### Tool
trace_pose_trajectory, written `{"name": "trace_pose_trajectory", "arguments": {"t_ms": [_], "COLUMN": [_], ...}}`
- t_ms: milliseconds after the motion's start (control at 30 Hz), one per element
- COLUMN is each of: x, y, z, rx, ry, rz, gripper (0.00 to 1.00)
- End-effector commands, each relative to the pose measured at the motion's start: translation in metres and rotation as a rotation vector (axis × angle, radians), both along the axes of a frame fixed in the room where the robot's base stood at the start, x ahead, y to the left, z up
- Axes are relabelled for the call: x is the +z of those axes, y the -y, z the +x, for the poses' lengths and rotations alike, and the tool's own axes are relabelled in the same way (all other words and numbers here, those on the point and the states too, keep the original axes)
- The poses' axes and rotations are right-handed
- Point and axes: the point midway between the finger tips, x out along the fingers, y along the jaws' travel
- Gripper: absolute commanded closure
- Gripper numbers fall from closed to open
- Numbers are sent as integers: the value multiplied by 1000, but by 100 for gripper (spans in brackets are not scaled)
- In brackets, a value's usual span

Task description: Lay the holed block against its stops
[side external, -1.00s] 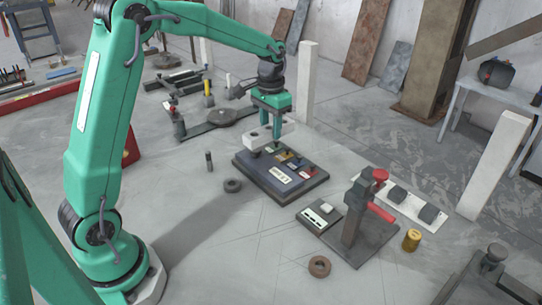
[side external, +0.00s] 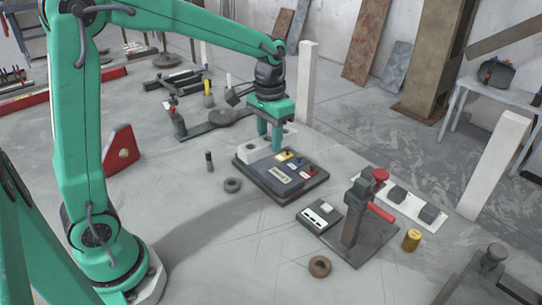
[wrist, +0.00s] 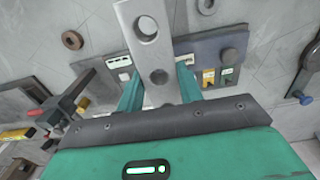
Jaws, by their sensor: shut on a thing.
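The holed block is a pale grey bar with round holes. It shows in the wrist view (wrist: 151,50), reaching out from between the fingers, and in the side view (side external: 250,143), at the back edge of the dark board. My gripper (side external: 270,146) is shut on it, fingers pointing down; it also shows in the wrist view (wrist: 158,92). The dark board (side external: 312,184) carries a grey panel and coloured labels. The fingers hide part of the block. I cannot tell whether the block touches the board, and I cannot make out the stops.
A stand with a red handle (side external: 354,222) is right of the board, beside a small white-topped box (side external: 320,214). Loose rings lie left of the board (side external: 232,185) and in front (side external: 320,266). A white post (side external: 307,85) rises behind. Floor at front left is clear.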

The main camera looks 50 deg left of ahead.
Motion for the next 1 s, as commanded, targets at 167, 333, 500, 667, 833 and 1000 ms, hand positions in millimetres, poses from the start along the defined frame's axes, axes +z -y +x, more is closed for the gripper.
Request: {"name": "trace_pose_trajectory", "arguments": {"t_ms": [167,333,500,667,833,1000], "x": [0,-3,-10,-19,-30,-39], "y": [-5,-16,-37,-62,-91,-114], "z": [6,19,39,60,79,92], "rx": [2,3,4,4,5,2], "ry": [4,4,3,4,4,4], "rz": [0,0,0,1,1,1], "gripper": [100,100,100,100,100,100]}}
